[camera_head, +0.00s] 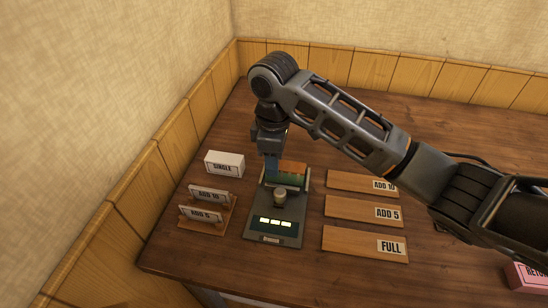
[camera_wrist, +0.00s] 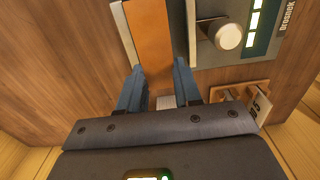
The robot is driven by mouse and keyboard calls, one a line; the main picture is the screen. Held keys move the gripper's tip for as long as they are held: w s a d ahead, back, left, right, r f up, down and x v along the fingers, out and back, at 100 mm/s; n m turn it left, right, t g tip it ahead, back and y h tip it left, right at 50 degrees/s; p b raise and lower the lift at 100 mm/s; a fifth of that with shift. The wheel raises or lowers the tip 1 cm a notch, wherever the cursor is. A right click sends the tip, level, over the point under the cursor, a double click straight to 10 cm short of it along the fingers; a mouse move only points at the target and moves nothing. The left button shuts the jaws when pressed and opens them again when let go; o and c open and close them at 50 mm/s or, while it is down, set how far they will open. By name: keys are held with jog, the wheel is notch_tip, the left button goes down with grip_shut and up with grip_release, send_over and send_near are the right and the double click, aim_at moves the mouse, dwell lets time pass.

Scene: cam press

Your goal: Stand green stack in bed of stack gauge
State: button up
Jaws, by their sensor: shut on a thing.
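The green stack (camera_head: 290,180) shows in the head view as a block with a green front and an orange top. It lies at the back end of the dark stack gauge (camera_head: 260,237), low in or just over its bed; I cannot tell if it rests there. My gripper (camera_head: 271,172) points down at the block's left end, its blue fingers shut on it. In the wrist view the orange face (camera_wrist: 152,45) runs between my fingertips (camera_wrist: 159,70), next to a pale metal edge. The stack's underside is hidden.
The gauge has a round knob (camera_head: 280,197) and lit display (camera_head: 275,222). Left stand a white SINGLE block (camera_head: 225,164) and a rack with ADD 10 (camera_head: 209,195) and ADD 5 (camera_head: 201,215) pieces. Right lie wooden boards ADD 10 (camera_head: 350,182), ADD 5 (camera_head: 350,208), FULL (camera_head: 350,242).

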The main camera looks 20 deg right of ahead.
jog(key=o, duration=1.2)
jog(key=shift+c, duration=0.2)
jog(key=shift+o, duration=0.4)
jog(key=o, duration=0.5)
jog(key=shift+r, duration=0.1)
notch_tip(320, 180, up, 7)
jog(key=p, duration=0.7)
